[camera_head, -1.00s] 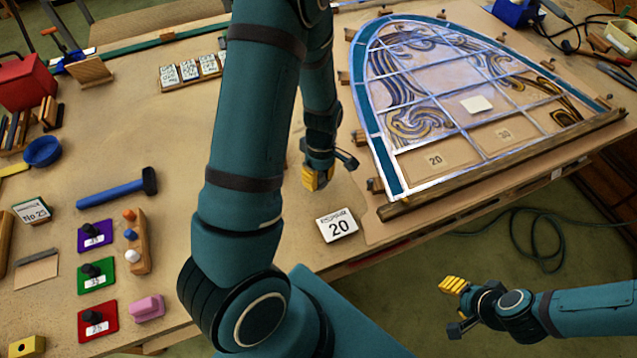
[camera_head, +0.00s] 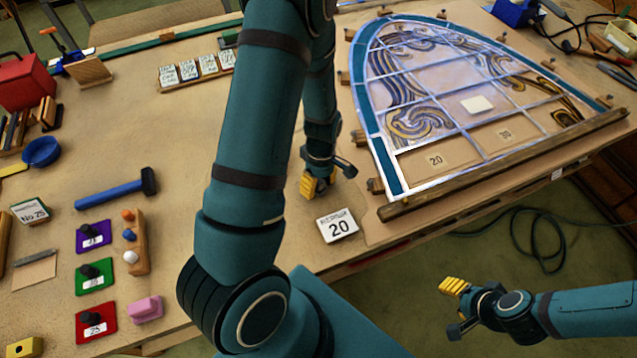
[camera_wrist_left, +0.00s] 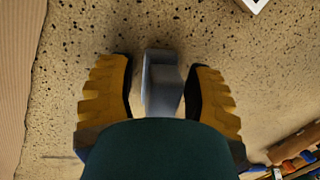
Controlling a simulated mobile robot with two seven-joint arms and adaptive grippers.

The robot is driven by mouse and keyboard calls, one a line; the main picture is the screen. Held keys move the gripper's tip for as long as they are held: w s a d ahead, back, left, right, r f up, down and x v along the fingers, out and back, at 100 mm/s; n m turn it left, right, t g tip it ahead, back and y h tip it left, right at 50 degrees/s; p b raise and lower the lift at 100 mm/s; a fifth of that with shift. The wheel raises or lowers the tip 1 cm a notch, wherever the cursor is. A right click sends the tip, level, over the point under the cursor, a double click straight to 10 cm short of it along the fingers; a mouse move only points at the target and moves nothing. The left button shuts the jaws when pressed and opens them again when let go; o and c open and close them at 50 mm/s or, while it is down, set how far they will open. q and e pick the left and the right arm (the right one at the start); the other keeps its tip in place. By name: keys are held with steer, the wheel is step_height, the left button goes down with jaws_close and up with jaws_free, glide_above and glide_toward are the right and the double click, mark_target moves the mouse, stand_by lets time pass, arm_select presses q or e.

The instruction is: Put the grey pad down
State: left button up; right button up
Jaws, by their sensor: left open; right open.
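A grey block, which looks like the grey pad (camera_wrist_left: 161,84), shows in the left wrist view between the two yellow fingers of my left gripper (camera_wrist_left: 160,100). The fingers are open, with a gap visible on either side of the block. Speckled tabletop lies behind it; I cannot tell whether the block touches it. In the head view my left gripper (camera_head: 328,178) is low over the table, left of the leaded panel (camera_head: 455,95), and the pad cannot be made out there. My right gripper (camera_head: 453,308) is open and empty, off the table's front edge above the floor.
A white card marked 20 (camera_head: 337,226) lies just in front of my left gripper. A wooden batten (camera_head: 500,165) runs along the panel's near edge. A blue-handled hammer (camera_head: 115,190) and coloured blocks with black knobs (camera_head: 95,276) lie left. Bare tabletop (camera_head: 165,130) lies between.

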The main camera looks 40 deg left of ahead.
arm_select(q)
step_height(320, 180, up, 12)
steer(key=w+p, duration=0.1)
steer(key=w, duration=0.1)
steer(key=shift+a+p, duration=0.3)
steer(key=shift+a, duration=0.1)
arm_select(e)
steer(key=shift+r, duration=0.9)
